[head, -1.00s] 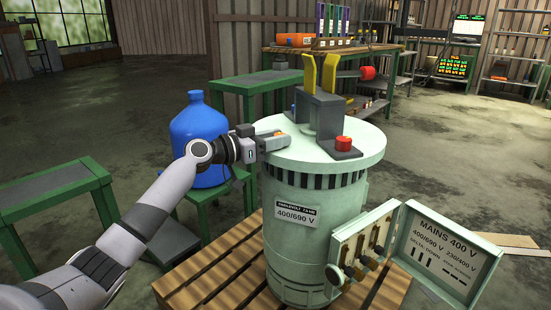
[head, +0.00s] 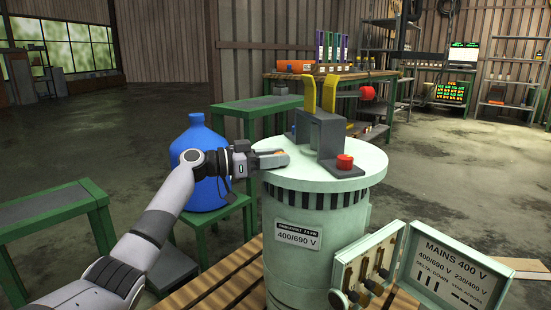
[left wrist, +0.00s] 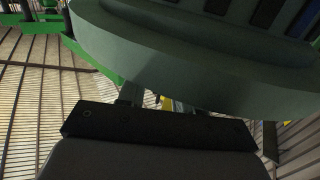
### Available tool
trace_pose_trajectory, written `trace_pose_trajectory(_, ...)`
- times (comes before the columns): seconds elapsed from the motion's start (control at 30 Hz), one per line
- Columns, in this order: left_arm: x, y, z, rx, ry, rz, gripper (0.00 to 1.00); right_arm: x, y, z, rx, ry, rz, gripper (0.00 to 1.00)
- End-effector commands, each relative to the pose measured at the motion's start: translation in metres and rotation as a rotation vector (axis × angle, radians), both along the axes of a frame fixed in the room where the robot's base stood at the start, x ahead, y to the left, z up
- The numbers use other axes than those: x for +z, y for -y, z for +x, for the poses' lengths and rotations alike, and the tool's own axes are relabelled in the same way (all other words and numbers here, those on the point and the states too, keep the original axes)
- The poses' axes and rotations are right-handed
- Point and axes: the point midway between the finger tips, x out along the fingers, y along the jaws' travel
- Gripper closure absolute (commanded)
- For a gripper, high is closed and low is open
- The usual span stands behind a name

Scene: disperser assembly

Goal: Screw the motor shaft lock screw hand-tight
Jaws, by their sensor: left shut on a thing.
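The pale green motor (head: 318,205) stands upright on a wooden pallet, with a grey block (head: 318,133) on its round top. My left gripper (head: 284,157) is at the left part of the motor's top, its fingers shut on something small. A little orange shows at the fingertips; the lock screw itself is mostly hidden by the fingers, and its thread and seat cannot be seen. In the left wrist view, the motor's rim (left wrist: 180,62) fills the upper part, with a bit of yellow (left wrist: 166,103) by the fingers. My right gripper is not in view.
An open terminal box (head: 367,269) with a lid (head: 450,275) juts out at lower right. A blue bottle (head: 205,195) on a green stand is close behind my left arm.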

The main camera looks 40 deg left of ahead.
Motion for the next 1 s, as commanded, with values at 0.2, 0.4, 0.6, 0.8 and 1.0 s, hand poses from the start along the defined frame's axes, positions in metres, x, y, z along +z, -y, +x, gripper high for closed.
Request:
trace_pose_trajectory(0.2, 0.001, -0.002, 0.000, 0.004, 0.002, -0.001, 0.96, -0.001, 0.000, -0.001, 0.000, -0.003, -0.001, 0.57)
trace_pose_trajectory(0.4, 0.000, -0.002, 0.000, 0.003, 0.001, -0.001, 0.40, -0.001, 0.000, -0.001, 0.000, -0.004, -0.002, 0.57)
trace_pose_trajectory(0.6, 0.000, -0.001, 0.000, 0.000, 0.000, 0.000, 0.40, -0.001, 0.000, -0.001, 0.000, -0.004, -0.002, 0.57)
trace_pose_trajectory(0.8, 0.000, -0.006, -0.006, 0.001, -0.001, 0.000, 0.40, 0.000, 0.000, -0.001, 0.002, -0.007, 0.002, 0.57)
trace_pose_trajectory(1.0, 0.000, -0.025, -0.029, 0.003, -0.001, 0.000, 0.40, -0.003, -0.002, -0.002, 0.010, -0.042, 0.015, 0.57)
